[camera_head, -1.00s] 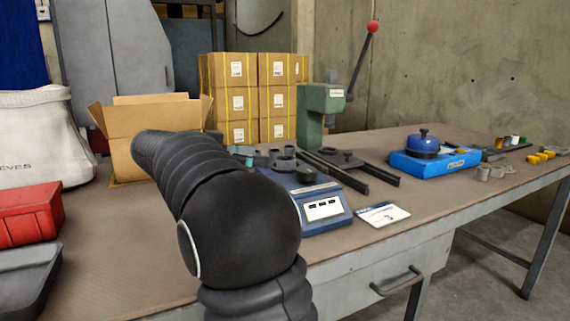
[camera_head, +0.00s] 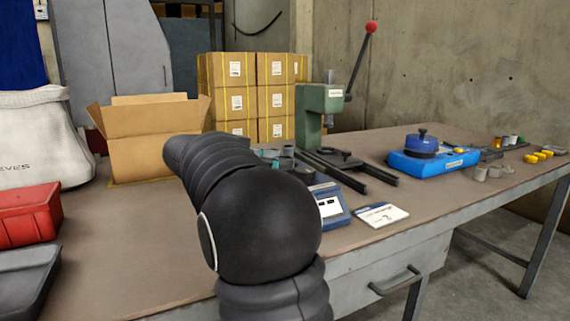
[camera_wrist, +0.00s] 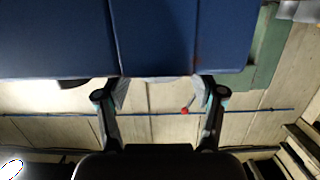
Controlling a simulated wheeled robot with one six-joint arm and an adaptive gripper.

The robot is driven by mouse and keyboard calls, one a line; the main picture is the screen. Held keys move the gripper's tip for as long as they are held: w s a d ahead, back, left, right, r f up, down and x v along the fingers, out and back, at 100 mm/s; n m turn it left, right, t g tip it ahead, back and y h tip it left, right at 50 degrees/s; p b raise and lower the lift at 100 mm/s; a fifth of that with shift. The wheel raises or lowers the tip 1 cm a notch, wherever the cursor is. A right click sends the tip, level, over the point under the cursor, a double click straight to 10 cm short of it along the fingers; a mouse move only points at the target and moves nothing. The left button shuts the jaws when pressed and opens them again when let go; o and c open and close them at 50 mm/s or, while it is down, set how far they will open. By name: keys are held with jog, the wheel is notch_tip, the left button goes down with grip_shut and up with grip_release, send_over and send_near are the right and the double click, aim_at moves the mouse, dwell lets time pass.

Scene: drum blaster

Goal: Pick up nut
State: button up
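My gripper (camera_wrist: 160,92) shows in the wrist view with its two fingers well apart and nothing seen between them. A large dark blue surface (camera_wrist: 180,35) fills the top of that view, close to the fingertips; I cannot tell what it is. I cannot make out a nut for certain in either view. A blue device (camera_head: 332,203) with a white front panel stands behind my arm, mostly hidden. Small grey parts (camera_head: 285,153) show near its back.
Several stacked boxes (camera_head: 237,100) stand behind. The bench's left middle is clear.

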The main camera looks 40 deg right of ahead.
jog(key=c, duration=1)
jog(key=shift+o, duration=0.2)
jog(key=shift+r, duration=0.5)
jog(key=s+d+r, duration=0.7)
jog(key=d+r, duration=0.2)
jog(key=r, duration=0.1)
jog(key=shift+s, duration=0.2)
